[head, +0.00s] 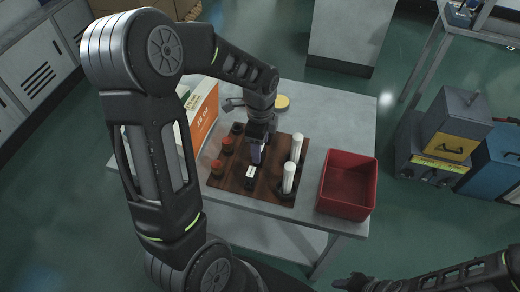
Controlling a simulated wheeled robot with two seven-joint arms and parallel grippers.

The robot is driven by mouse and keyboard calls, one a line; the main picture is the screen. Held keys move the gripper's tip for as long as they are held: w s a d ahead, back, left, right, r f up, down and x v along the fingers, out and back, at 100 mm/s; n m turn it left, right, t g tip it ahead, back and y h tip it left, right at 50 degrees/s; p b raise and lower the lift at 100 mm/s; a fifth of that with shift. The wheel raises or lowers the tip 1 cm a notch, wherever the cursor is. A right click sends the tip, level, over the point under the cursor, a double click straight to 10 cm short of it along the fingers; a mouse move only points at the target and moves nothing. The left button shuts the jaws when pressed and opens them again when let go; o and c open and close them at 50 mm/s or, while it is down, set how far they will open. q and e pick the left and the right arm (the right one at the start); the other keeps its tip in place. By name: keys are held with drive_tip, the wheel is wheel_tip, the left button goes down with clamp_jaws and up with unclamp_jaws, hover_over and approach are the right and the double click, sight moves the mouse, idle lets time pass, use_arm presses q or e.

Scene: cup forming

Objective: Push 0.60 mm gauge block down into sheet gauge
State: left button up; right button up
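My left gripper (257,150) points down over the middle of a brown board (225,181) on the grey table. A small dark piece with a white label (250,172) stands on the board just in front of the fingertips. I cannot tell whether this is the sheet gauge or the 0.60 mm gauge block. The fingers are small and dark here, so their opening and anything between them are unclear. My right gripper (350,283) is low at the bottom edge, away from the board; its opening is also unclear.
A red bin (347,184) sits on the table's right side. The table's back right is clear.

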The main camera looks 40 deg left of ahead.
idle(0.5)
use_arm(q)
clamp_jaws()
idle(0.4)
